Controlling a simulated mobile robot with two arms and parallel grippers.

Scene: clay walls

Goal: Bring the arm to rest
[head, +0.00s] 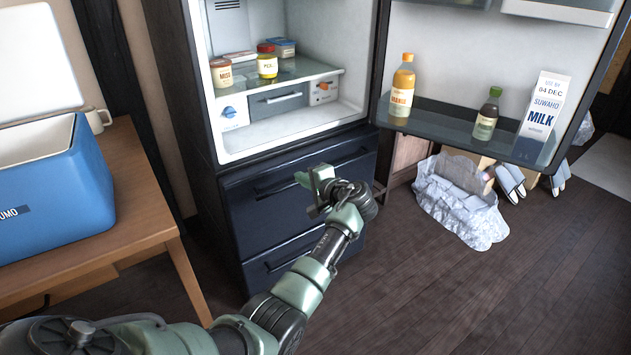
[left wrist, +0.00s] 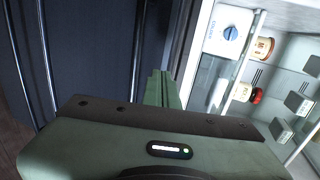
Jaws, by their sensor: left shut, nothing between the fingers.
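My left arm reaches in from the lower left of the head view. Its green gripper (head: 312,181) is in front of the dark drawers of the fridge (head: 270,195), below the open upper compartment. The gripper is shut and holds nothing. In the left wrist view, the shut fingers (left wrist: 162,88) point toward the dark drawer fronts, with the fridge's lit interior to the right. I cannot tell whether the fingers touch the drawer front. My right gripper is in neither view.
A wooden table (head: 110,235) with a blue cooler (head: 55,190) is at the left. A crumpled bag (head: 460,205) lies on the floor.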

